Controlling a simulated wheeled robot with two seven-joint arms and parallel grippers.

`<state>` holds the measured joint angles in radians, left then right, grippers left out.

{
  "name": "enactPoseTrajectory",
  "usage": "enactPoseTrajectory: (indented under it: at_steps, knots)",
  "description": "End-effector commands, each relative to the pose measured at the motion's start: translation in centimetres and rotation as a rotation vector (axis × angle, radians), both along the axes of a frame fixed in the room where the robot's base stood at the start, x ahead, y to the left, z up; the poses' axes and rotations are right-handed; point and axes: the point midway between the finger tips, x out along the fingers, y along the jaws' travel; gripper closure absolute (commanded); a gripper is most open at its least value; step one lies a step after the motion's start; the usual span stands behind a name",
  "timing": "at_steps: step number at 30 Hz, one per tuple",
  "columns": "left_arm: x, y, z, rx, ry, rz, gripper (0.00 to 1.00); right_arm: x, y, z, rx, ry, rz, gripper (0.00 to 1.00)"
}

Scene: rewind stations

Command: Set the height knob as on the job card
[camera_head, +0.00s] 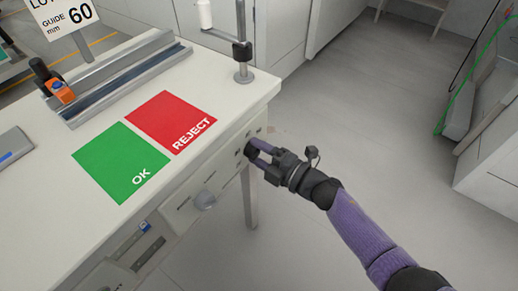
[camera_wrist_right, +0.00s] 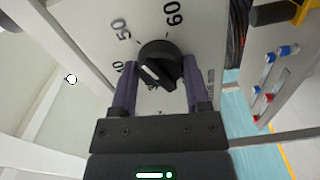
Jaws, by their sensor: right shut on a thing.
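The height knob (camera_wrist_right: 160,62) is a black round knob with a white mark, on a pale panel with the numbers 40, 50 and 60 around it. The job card (camera_head: 65,16) stands at the upper left, partly cut off, and reads "GUIDE mm 60". My left gripper is out of view.
The white table (camera_head: 60,205) carries a green OK mat (camera_head: 115,155), a red REJECT mat (camera_head: 165,118) and a metal rail (camera_head: 125,75) with an orange clamp (camera_head: 63,92). A post (camera_head: 243,60) stands at the right corner.

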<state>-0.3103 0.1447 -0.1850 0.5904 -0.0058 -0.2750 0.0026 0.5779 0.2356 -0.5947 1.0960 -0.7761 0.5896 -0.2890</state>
Motion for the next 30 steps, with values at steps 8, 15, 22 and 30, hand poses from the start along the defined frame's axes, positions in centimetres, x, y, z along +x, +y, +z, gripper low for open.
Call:
enactPoseTrajectory:
  at_steps: [8,15,22,30]
  knots:
    - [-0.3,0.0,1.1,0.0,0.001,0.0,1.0,0.0,-0.1,0.2,0.151,0.209,-0.001,0.99]
    - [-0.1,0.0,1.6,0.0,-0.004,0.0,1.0,0.0,-0.1,0.1,0.281,0.391,-0.002,0.99]
    - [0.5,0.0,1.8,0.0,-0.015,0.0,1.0,0.0,-0.1,0.0,0.391,0.543,-0.002,0.99]
    - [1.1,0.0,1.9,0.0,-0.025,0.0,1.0,0.0,-0.1,0.0,0.48,0.665,-0.003,0.99]
